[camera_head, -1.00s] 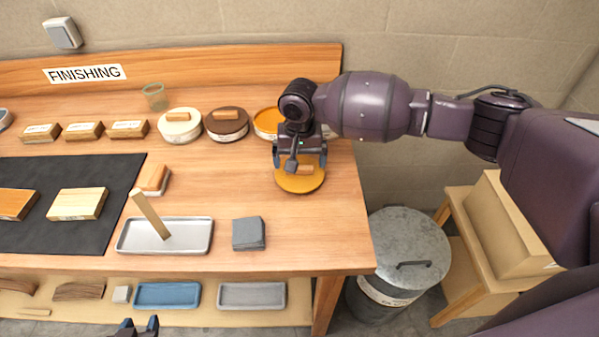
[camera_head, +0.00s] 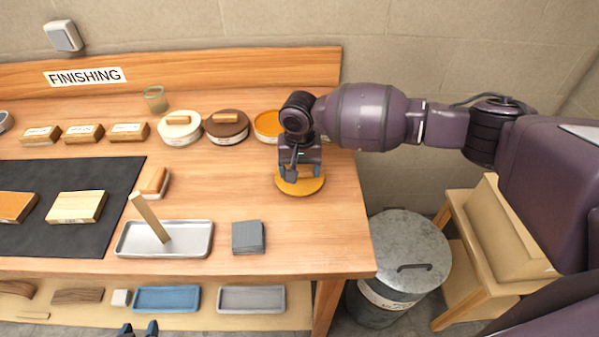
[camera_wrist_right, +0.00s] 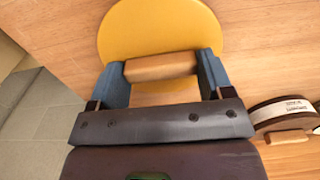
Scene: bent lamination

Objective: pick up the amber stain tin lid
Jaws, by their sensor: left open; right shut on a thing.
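The amber stain tin lid (camera_head: 300,189) is a round amber disc with a wooden handle, lying at the right of the bench top. It also shows in the right wrist view (camera_wrist_right: 160,30), with its handle (camera_wrist_right: 160,68) between the fingers. My right gripper (camera_head: 300,174) is shut on this handle from above. Whether the lid touches the bench is hard to tell. The open amber tin (camera_head: 266,124) stands behind, partly beside my right arm. My left gripper (camera_head: 138,329) is open and empty at the bottom edge of the head view.
A cream-lidded tin (camera_head: 180,128) and a brown-lidded tin (camera_head: 226,127) stand left of the amber tin. A grey tray (camera_head: 190,246) with a stick and a grey block (camera_head: 248,237) lie nearer the front. A metal bin (camera_head: 400,250) stands right of the bench.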

